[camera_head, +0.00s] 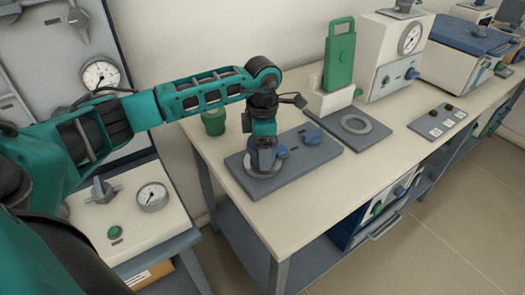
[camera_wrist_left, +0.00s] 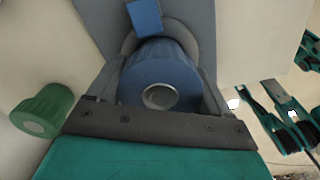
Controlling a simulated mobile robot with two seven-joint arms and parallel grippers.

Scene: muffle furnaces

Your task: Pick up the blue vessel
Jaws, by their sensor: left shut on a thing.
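The blue vessel (camera_wrist_left: 160,75) is a short blue cylinder with a round light opening in its top. It stands upright on a grey ring on the left part of a flat grey-blue base plate (camera_head: 312,159). My left gripper (camera_wrist_left: 160,95) comes down from above, with one finger on each side of the vessel, and is shut on it. In the head view the left gripper (camera_head: 263,155) hides most of the vessel.
A green vessel (camera_head: 214,121) stands behind the plate and also shows in the left wrist view (camera_wrist_left: 43,110). A green upright holder (camera_head: 339,62), a plate with a ring (camera_head: 357,124) and white furnaces (camera_head: 392,62) stand to the right. The table front (camera_head: 290,222) is clear.

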